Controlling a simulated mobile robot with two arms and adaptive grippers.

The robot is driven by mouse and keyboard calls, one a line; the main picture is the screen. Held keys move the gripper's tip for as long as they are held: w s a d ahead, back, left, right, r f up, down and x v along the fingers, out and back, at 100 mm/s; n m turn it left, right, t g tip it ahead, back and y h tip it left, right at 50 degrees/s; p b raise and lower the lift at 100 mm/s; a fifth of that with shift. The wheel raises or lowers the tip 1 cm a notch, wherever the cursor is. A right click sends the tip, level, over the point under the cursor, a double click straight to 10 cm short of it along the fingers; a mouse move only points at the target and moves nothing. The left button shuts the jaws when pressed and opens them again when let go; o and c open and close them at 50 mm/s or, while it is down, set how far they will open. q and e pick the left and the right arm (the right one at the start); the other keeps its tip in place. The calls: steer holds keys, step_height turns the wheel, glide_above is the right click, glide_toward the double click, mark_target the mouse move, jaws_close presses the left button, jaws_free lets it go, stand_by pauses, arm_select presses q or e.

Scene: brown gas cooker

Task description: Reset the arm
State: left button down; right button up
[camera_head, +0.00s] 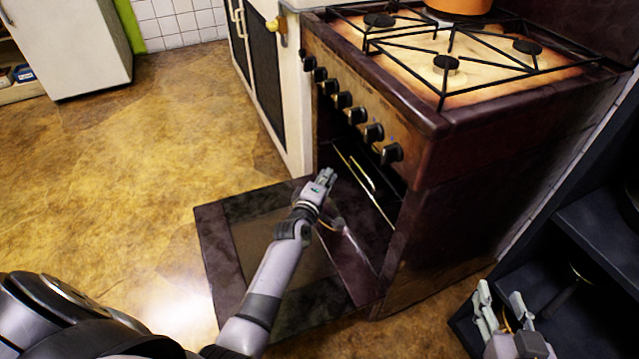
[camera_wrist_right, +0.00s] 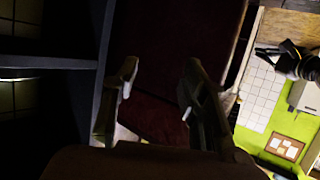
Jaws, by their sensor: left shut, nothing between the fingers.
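My left gripper (camera_head: 326,175) is shut and empty. It is in front of the oven's opening, above the lowered oven door (camera_head: 214,240), with its arm reaching across the door from the lower left. The brown gas cooker (camera_head: 440,215) stands right of it, with a row of black knobs along its front. My right gripper (camera_head: 500,292) is at the lower right, beside the dark shelf unit. Its two fingers are apart with nothing between them, as the right wrist view (camera_wrist_right: 158,95) also shows.
An orange pot (camera_head: 458,6) stands on the cooker's black grate (camera_head: 440,45). A dark shelf unit (camera_head: 590,235) is at the right, close to my right gripper. A white cabinet (camera_head: 295,90) adjoins the cooker. The floor (camera_head: 130,160) at the left is clear.

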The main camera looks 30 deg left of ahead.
arm_select(q)
steer(key=s, duration=0.1)
steer(key=s+p, duration=0.1)
steer(key=s, duration=0.3)
steer(key=shift+d+r, duration=0.25)
steer(key=shift+r, duration=0.05)
arm_select(e)
steer(key=s+d+f+g+h, duration=0.1)
steer(key=s+d+f+g, duration=0.1)
steer(key=s+f+g, duration=0.2)
step_height(320, 180, down, 2)
steer(key=shift+s, duration=0.5)
